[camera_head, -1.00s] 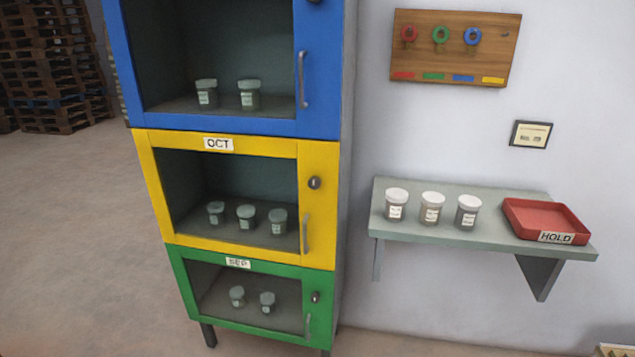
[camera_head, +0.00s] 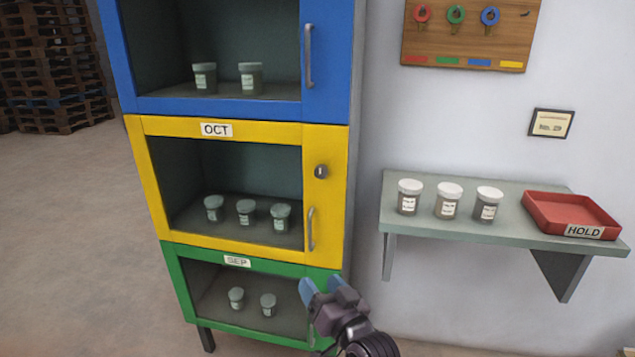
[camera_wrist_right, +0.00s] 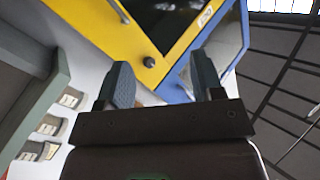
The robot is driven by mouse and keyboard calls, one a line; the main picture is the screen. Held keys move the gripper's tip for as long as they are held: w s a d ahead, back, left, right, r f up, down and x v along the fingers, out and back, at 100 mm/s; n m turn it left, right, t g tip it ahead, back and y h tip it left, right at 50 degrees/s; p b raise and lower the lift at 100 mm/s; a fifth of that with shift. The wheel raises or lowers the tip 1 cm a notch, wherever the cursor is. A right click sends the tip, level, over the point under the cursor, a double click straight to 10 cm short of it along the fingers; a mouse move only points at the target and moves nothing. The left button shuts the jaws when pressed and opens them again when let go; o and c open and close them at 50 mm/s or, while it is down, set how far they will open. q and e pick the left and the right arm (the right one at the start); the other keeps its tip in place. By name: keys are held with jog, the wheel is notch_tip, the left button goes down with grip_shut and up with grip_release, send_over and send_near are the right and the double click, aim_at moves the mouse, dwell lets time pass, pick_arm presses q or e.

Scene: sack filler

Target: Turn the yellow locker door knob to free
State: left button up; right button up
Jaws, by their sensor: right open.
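The yellow locker door (camera_head: 240,128) is closed in the middle of the locker stack. Its dark round knob (camera_head: 321,171) sits on the right door frame, above the grey bar handle (camera_head: 311,229). My right gripper (camera_head: 321,284) is open and empty. It is below the knob and overlaps the right side of the green door in the head view. In the right wrist view the knob (camera_wrist_right: 149,62) shows between and beyond the two open fingers (camera_wrist_right: 163,78), apart from them. My left gripper is not in view.
The blue locker (camera_head: 240,109) is above and the green locker (camera_head: 255,334) below. To the right, a wall shelf (camera_head: 400,219) holds three jars and a red HOLD tray (camera_head: 545,213). A wooden key board (camera_head: 465,45) hangs above with several coloured tags.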

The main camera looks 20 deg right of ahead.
jog(key=w+a+r+m+t+h+b, duration=0.2)
jog(key=w+r+m+t, duration=0.1)
jog(key=w+r+m, duration=0.4)
jog(key=w+a+r+m+t+h+b, duration=0.2)
jog(key=w+a+r+m+t, duration=0.15)
jog(key=r+m, duration=0.45)
jog(key=m+g+h, duration=0.5)
jog(key=m+h, duration=0.6)
jog(key=m, duration=1.2)
send_near(320, 174)
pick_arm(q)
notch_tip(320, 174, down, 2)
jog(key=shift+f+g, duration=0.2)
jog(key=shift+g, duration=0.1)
pick_arm(e)
jog(key=x, duration=0.9)
jog(key=shift+w+d, duration=0.25)
jog(key=c, duration=0.9)
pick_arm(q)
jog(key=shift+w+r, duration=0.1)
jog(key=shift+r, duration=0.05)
pick_arm(e)
jog(key=shift+r, duration=0.1)
